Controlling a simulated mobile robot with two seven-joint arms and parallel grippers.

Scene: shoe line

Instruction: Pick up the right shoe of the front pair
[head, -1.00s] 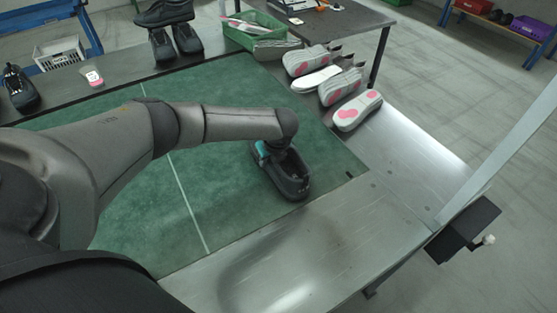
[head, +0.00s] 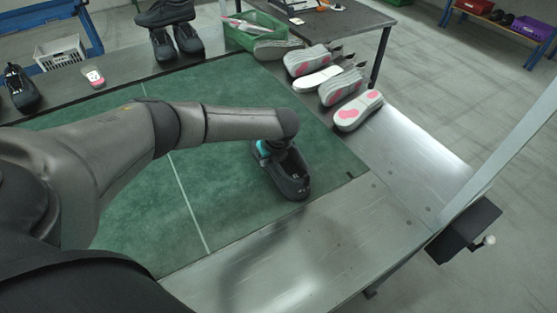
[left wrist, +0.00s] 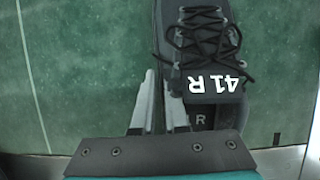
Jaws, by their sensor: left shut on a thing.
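A black shoe (head: 293,186) is over the green mat (head: 215,205), near its right edge. In the left wrist view the shoe (left wrist: 200,50) shows dark laces and the white marking "41 R" on its tongue. My left gripper (left wrist: 149,100) is shut on the shoe's side wall near the opening. In the head view my arm hides most of the gripper and part of the shoe. I cannot tell whether the sole touches the mat. My right gripper is in neither view.
Several pale soles and shoe parts (head: 358,110) lie on the metal strip right of the mat. A green crate (head: 255,32) stands behind. Black shoes (head: 163,42) and a single shoe (head: 20,88) stand on the back ledge. The front metal surface (head: 330,235) is bare.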

